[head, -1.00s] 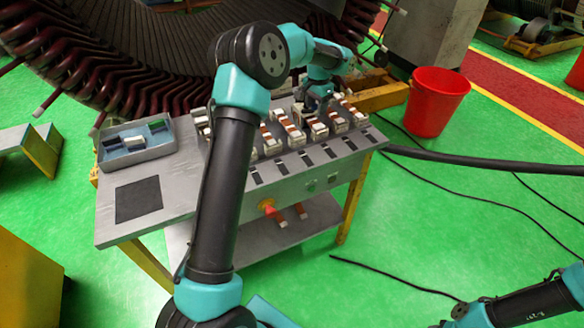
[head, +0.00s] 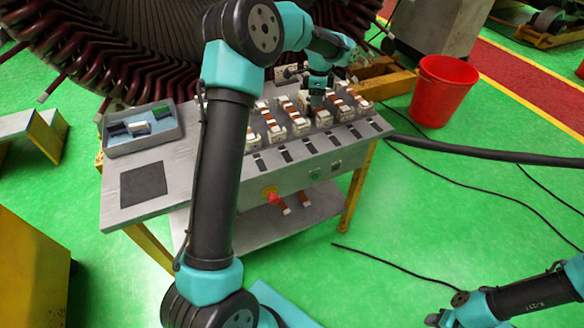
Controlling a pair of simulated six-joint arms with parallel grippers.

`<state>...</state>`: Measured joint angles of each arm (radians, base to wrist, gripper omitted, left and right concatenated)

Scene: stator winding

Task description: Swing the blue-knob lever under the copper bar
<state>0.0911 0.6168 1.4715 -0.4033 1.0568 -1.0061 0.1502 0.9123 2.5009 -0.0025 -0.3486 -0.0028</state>
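A row of white units with copper bars (head: 294,115) stands along the back of the grey workbench (head: 185,190). My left gripper (head: 316,104) points down at one unit right of the row's middle, at or just above its top. The fingers are small and dark, so I cannot tell whether they are open, shut or touching. I cannot make out a blue knob or its lever; the gripper and wrist cover that spot.
A grey-blue tray (head: 160,146) with small blocks sits at the bench's left, behind a dark square pad (head: 143,185). A red bucket (head: 443,90) stands right of the bench. Large stator coils (head: 130,60) rise behind. A thick black cable (head: 470,153) runs off to the right.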

